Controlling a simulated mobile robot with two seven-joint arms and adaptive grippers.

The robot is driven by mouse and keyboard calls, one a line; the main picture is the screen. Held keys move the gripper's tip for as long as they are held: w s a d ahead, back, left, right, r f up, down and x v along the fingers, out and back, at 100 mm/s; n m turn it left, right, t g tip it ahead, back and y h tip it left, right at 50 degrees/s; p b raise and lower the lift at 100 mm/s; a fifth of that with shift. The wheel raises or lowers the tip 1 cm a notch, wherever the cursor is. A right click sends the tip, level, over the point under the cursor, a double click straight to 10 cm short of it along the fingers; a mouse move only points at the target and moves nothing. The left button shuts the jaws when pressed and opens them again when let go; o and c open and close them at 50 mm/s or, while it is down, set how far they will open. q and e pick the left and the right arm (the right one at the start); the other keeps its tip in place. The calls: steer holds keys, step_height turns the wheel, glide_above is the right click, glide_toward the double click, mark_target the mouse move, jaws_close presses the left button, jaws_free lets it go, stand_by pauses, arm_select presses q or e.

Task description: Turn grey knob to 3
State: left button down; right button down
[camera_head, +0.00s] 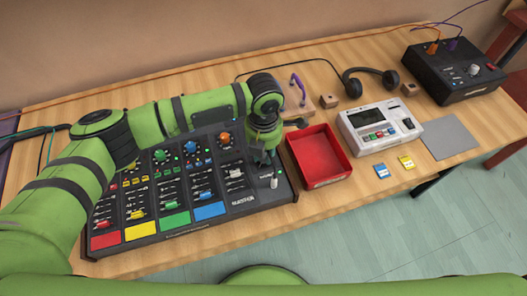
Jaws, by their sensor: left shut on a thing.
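The black mixer (247,203) lies on the table with coloured knobs, sliders and pads. My left gripper (266,162) points down onto the upper part of its rightmost section. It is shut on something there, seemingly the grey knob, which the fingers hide. I cannot read the knob's setting or its numbers. A whitish slider cap (273,183) shows just below the fingertips. An orange knob (224,138) and a blue knob (190,147) stand to the left of the gripper. My right gripper is not in view.
A red tray (344,168) stands close to the mixer's right side. Beyond are a white device (380,128), headphones (370,82) and a black box (456,75) with a pale knob. Blue (382,171) and yellow (406,162) cards lie near the front edge.

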arm_select(q)
steer(key=shift+m, duration=0.3)
steer(key=c, duration=1.1)
jaws_free()
steer(key=shift+o, duration=0.2)
steer(key=shift+r, duration=0.15)
step_height(320, 180, up, 12)
steer(key=shift+f, duration=0.2)
